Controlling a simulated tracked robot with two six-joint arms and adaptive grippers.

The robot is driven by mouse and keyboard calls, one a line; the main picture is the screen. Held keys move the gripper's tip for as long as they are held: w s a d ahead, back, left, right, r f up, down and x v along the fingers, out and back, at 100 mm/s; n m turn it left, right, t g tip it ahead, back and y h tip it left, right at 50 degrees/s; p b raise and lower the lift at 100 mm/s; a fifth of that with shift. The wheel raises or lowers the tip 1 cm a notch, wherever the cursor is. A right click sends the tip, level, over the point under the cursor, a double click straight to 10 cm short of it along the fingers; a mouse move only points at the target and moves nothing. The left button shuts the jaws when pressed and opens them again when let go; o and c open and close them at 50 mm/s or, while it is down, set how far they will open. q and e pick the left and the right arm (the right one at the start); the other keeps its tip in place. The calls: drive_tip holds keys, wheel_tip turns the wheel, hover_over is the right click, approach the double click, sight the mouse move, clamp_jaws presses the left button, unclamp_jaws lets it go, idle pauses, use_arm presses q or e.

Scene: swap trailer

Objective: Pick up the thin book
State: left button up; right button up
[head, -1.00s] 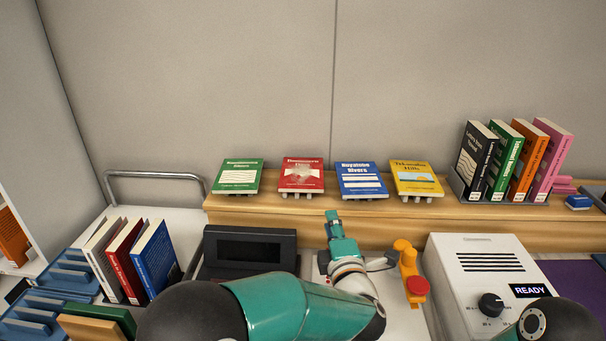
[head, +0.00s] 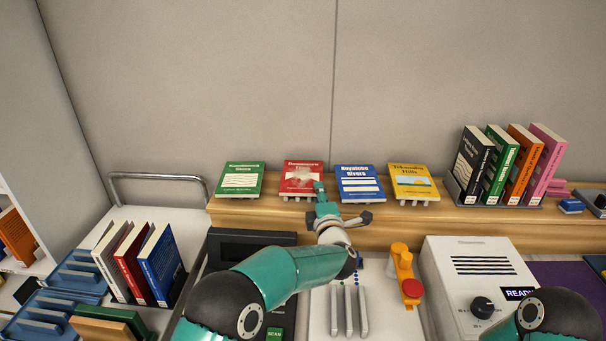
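Several thin-looking books lie tilted on small stands along the wooden ledge: a green book (head: 240,179), a red book (head: 300,177), a blue book (head: 359,183) and a yellow book (head: 412,181). I cannot tell which is the thin one. My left gripper (head: 320,190) reaches up to the ledge, at the lower right of the red book and left of the blue one. It overlaps the red book's corner in the picture; contact is unclear. Its fingers are too small to show open or shut. My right gripper is out of view.
Upright books (head: 510,163) stand in a holder at the ledge's right; more books (head: 140,262) stand at lower left. A white device (head: 480,262) with a knob and an orange part (head: 403,262) with a red button are right of my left arm. Grey bars (head: 348,312) lie below.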

use_arm(q)
drive_tip(key=shift+w, duration=0.25)
clamp_jaws()
drive_tip(key=shift+s+r, duration=0.1)
